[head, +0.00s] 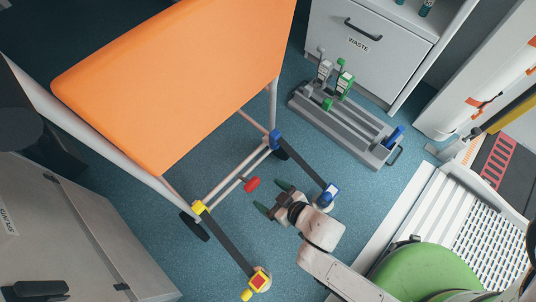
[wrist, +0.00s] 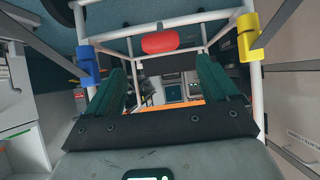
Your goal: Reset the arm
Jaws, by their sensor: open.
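My gripper (head: 272,197) has dark green fingers, spread apart with nothing between them. In the head view my pale arm reaches from the lower right, and the gripper sits just right of a red knob (head: 252,184) on a wheeled frame. In the wrist view the two fingers of my gripper (wrist: 161,62) stand apart left and right. The red knob (wrist: 160,42) shows beyond and between them. I cannot tell the exact gap between the fingers and the frame.
The white frame carries an orange panel (head: 175,80), a blue clamp (head: 275,138) and a yellow clamp (head: 199,207). Dark bars run toward my arm on both sides. A grey tool rack (head: 345,125) and WASTE cabinet (head: 370,45) stand behind. A green seat (head: 425,272) is right. Blue floor (head: 385,180) lies between.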

